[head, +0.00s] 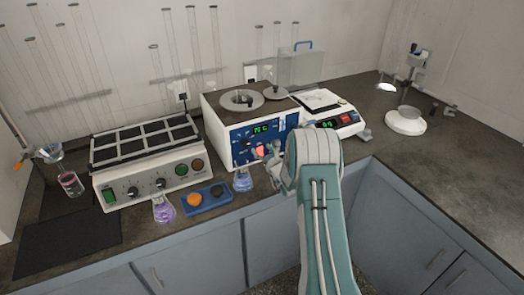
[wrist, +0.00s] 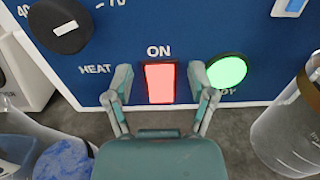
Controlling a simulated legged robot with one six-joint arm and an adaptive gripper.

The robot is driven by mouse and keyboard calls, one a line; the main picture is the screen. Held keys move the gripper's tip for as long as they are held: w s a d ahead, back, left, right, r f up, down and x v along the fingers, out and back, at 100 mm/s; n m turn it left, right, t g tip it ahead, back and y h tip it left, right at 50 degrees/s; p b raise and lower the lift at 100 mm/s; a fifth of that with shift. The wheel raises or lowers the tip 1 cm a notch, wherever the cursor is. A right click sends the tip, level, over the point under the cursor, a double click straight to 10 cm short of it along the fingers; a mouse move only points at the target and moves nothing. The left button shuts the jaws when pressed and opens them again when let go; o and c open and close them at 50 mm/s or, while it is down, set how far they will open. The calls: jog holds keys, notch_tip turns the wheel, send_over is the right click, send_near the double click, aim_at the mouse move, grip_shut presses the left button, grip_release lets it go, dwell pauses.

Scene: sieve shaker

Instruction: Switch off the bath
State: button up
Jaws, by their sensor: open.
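The bath (head: 250,115) is a white box with a blue front panel, standing on the counter in the head view. Its green display is lit. In the wrist view the blue panel (wrist: 225,35) fills the upper part. A lit red switch (wrist: 160,82) sits under the word ON, with a lit green round lamp (wrist: 227,70) to its right and a black knob (wrist: 60,25) at upper left. My gripper (wrist: 160,90) is open and empty, with its fingertips on either side of the red switch. Whether they touch the panel I cannot tell.
A flask with blue liquid (head: 242,181) stands in front of the bath. Left are a blue tray (head: 207,198), a flask with purple liquid (head: 163,209) and a multi-place hotplate (head: 150,165). A balance (head: 330,118) stands right. The right counter is mostly clear.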

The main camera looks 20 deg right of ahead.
grip_shut()
